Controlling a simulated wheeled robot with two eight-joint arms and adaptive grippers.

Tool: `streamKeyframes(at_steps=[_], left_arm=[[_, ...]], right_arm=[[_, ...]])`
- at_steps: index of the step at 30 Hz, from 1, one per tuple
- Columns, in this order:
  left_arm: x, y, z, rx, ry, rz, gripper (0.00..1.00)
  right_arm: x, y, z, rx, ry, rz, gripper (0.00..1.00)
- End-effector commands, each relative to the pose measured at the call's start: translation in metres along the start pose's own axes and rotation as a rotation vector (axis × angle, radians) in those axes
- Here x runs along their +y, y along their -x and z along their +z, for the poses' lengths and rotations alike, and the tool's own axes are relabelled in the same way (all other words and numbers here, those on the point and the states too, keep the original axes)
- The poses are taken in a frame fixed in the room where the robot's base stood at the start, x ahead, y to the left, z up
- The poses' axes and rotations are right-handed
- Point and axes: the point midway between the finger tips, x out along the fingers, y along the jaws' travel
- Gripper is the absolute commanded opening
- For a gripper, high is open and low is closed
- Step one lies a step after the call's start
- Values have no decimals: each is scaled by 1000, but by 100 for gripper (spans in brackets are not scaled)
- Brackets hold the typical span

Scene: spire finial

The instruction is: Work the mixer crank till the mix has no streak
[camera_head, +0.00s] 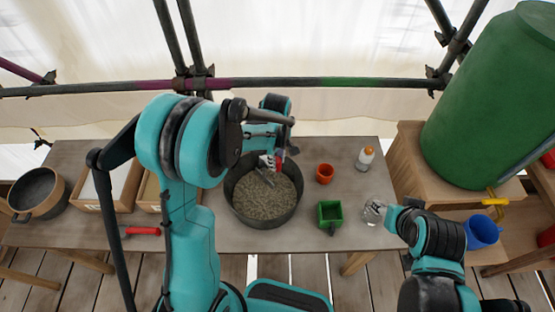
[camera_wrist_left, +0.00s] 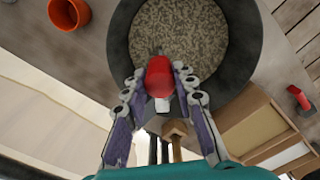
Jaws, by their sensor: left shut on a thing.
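The mixer is a dark round tub (camera_head: 237,206) on the table, holding a grey-beige speckled mix (camera_head: 262,203). In the left wrist view the mix (camera_wrist_left: 180,40) is mottled with light and dark flecks, and the tub's dark rim (camera_wrist_left: 240,65) curves around it. My left gripper (camera_head: 272,162) is over the tub's far side. In the wrist view it (camera_wrist_left: 162,85) is shut on the red crank grip (camera_wrist_left: 159,77). The crank's lower parts are mostly hidden. My right gripper (camera_head: 376,212) is at the table's right front edge, its finger opening unclear.
An orange cup (camera_head: 325,174), a green square container (camera_head: 330,214) and an orange-capped bottle (camera_head: 365,158) stand right of the tub. Wooden trays (camera_head: 121,190) and a pot (camera_head: 38,194) are left. A green barrel (camera_head: 490,100) and blue jug (camera_head: 481,231) are far right.

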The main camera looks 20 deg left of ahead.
Motion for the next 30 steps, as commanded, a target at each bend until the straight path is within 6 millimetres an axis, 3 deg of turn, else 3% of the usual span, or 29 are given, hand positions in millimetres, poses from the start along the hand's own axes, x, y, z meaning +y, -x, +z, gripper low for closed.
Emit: streamKeyframes(at_steps=[14, 30], left_arm=[[-27, -1, -10, -2, -374, 0, 0], [-53, -1, -37, -2, -884, 0, 0]], right_arm=[[0, -12, 8, 0, 0, 0, 48], [0, -22, 16, 0, 0, 0, 48]])
